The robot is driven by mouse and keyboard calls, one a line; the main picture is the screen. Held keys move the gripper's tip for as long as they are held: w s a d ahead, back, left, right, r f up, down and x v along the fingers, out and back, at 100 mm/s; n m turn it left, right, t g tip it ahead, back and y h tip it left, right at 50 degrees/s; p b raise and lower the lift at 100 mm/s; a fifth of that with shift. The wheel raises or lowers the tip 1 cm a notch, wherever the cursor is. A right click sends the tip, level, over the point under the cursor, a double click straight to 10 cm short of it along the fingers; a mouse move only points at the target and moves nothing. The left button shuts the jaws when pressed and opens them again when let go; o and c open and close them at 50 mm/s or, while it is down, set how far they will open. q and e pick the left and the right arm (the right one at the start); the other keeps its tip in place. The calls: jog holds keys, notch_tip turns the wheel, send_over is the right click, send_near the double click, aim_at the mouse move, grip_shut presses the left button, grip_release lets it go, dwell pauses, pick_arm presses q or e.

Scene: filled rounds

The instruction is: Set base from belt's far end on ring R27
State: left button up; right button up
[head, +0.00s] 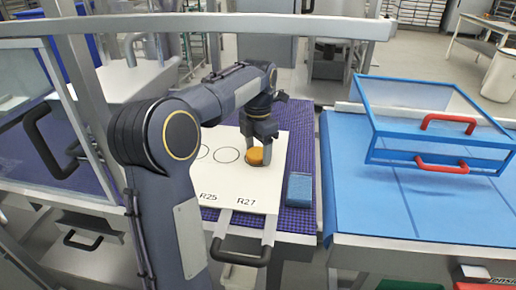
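The base (255,158) is a small round orange-brown piece on the white board (222,187), above the label R27 (246,201). Ring R27 itself does not show; the base and gripper cover that spot. My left gripper (259,152) points down with one finger on each side of the base and looks shut on it. The base looks level and at the board's surface; whether it fully rests there is hard to tell. My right gripper is not in view.
Two empty rings (227,155) show left of the base, near the label R25. A blue block (299,189) lies on the purple belt (302,222) right of the board. A blue-framed clear guard with red handles (443,163) stands over the blue table (365,210).

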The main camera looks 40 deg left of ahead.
aim_at(259, 149)
pick_arm(q)
jog(key=o, duration=0.3)
jog(key=shift+r, duration=0.15)
notch_tip(259, 149, up, 12)
jog(key=p, duration=0.3)
dwell(0.6)
